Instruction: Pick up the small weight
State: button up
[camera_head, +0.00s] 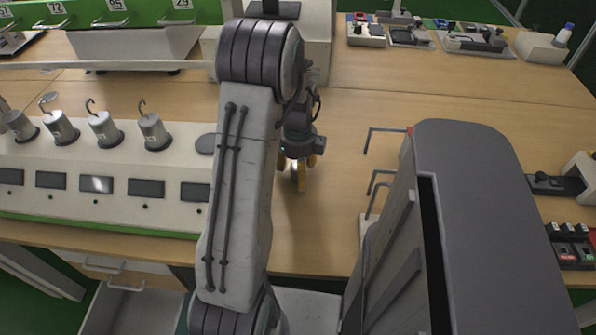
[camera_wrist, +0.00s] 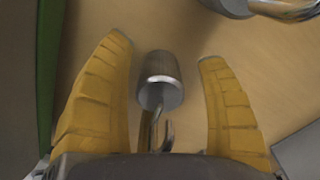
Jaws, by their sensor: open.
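The small weight (camera_wrist: 160,82) is a silver metal cylinder with a hook, seen in the wrist view over the wooden tabletop. It lies between the two yellow fingers of my gripper (camera_wrist: 167,54), with a visible gap on each side. Its hook points toward the gripper's palm. In the head view my gripper (camera_head: 301,174) is low over the table, right of the white test station, and a bit of the weight (camera_head: 296,178) shows between the fingers. The fingers are open and do not appear to touch the weight. My arm and fingers hide part of it.
Several hooked metal weights (camera_head: 104,130) stand on the white test station (camera_head: 90,170) at left. Another metal object with a hook (camera_wrist: 290,8) lies at the wrist view's upper right. A grey cabinet-like unit (camera_head: 480,210) with metal hooks stands at right. Bare tabletop (camera_head: 350,115) lies between.

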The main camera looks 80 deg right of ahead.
jog(key=shift+f, duration=0.3)
jog(key=shift+c, duration=0.2)
jog(key=c, duration=1.2)
grip_shut()
jog(key=shift+r, duration=0.15)
